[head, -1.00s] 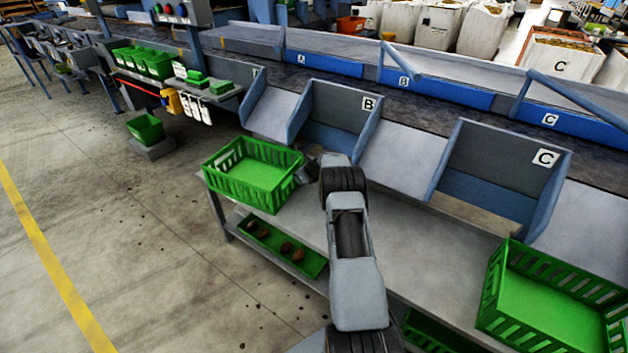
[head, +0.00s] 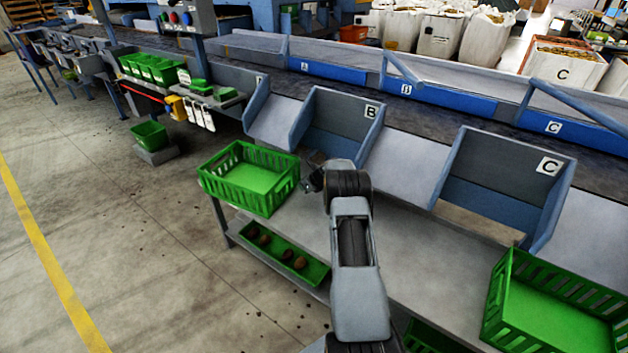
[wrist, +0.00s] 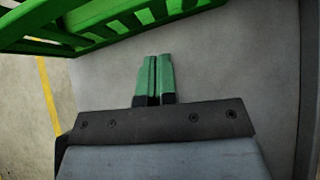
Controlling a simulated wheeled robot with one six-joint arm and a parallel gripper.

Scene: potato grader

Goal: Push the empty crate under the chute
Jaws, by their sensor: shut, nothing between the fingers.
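An empty green slatted crate (head: 273,207) stands upright on the left end of the grey bench, in front of and a little left of the chute marked B (head: 338,128). My gripper (head: 308,184) is low beside the crate's right end, partly hidden by my wrist in the head view. In the wrist view my gripper (wrist: 154,62) shows its green fingertips pressed together with nothing between them. The crate's side (wrist: 110,25) crosses the top left there. A small strip of grey bench shows between it and the fingertips. A second chute, marked C (head: 500,180), stands farther right.
Another empty green crate (head: 560,310) stands at the bench's right end. A green crate with several potatoes (head: 318,271) is on the shelf below. The bench top (head: 425,260) is clear between the crates. Floor at left is open.

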